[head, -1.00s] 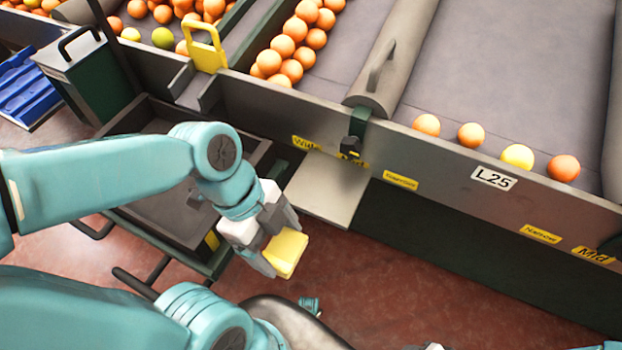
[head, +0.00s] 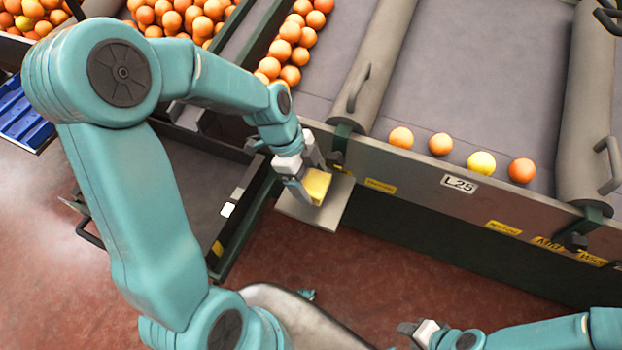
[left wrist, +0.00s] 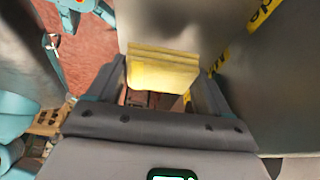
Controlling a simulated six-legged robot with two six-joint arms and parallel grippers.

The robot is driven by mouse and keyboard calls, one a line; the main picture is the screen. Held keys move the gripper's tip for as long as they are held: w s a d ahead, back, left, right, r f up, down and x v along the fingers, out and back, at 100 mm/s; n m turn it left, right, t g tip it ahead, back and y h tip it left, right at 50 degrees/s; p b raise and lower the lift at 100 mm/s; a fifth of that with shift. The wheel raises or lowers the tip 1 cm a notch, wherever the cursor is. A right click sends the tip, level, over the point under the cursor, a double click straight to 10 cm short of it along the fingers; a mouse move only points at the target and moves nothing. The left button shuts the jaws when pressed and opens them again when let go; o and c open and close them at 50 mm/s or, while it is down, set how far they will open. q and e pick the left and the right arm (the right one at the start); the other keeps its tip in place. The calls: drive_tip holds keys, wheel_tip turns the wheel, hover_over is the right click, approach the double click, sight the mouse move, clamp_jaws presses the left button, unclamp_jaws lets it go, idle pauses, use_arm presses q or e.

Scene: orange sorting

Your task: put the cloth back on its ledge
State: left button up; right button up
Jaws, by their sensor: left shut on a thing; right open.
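The yellow folded cloth (head: 318,186) is held between the fingers of my left gripper (head: 308,184), which is shut on it. The cloth also shows in the left wrist view (left wrist: 160,72), gripped between both fingers. The ledge (head: 326,214) is a flat grey plate sticking out from the side of the conveyor. In the head view the cloth overlaps the upper part of the ledge; I cannot tell whether it touches it. My right gripper (head: 412,330) is open and empty at the bottom of the head view, apart from the ledge.
The conveyor wall (head: 400,188) with yellow labels and an L25 sign rises behind the ledge. Several oranges (head: 440,144) lie on the belt above. A dark tray cart (head: 205,180) stands left of the ledge. The red floor in front is mostly clear.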

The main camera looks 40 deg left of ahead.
sight(307, 177)
use_arm(q)
drive_tip(key=shift+w+a, duration=0.15)
drive_tip(key=shift+w, duration=0.2)
drive_tip(key=shift+w+f, duration=0.1)
drive_tip(key=shift+f, duration=0.2)
wheel_tip(307, 177, down, 2)
drive_tip(key=shift+f, duration=0.5)
drive_tip(key=shift+b, duration=0.3)
drive_tip(key=shift+f, duration=0.2)
drive_tip(key=o, duration=0.9)
